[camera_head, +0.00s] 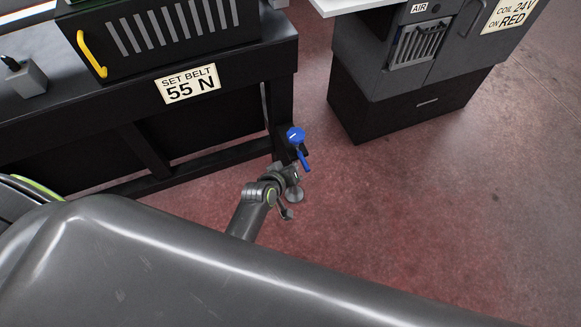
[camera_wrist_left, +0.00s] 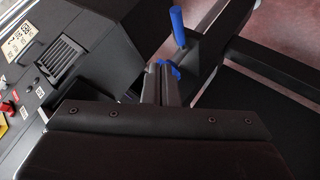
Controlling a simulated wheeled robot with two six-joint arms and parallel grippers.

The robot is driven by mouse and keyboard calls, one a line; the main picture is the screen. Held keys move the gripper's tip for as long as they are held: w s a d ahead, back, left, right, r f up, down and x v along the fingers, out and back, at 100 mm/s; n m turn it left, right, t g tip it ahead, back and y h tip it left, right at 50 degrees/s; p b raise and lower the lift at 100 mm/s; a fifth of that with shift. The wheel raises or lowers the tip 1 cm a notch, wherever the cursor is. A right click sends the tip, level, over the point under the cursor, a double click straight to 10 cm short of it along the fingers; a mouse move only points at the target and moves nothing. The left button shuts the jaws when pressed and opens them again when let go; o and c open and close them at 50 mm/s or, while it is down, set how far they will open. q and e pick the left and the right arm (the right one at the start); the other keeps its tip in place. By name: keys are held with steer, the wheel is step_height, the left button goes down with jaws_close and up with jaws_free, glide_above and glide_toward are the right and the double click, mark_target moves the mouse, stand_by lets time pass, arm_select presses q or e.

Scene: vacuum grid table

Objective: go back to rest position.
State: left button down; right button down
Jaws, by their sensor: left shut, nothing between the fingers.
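One arm of mine reaches down over the floor in the head view, and its end is close to a blue lever (camera_head: 296,136) by the dark table's corner leg. The fingers are too small to make out there. In the left wrist view my left gripper (camera_wrist_left: 164,80) is shut and empty. Part of the blue lever (camera_wrist_left: 178,28) shows just beyond the fingertips. I cannot tell whether they touch it. My right gripper is not in view.
The dark table (camera_head: 215,65) with a "SET BELT 55 N" sign (camera_head: 188,84) is at the left. A dark cabinet (camera_head: 400,108) with a vent stands at the upper right. The red floor (camera_head: 430,210) at the right is open. My grey body fills the front.

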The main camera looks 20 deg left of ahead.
arm_select(q)
steer(key=shift+s+d+r, duration=0.1)
steer(key=shift+s+r, duration=0.25)
steer(key=shift+s, duration=0.15)
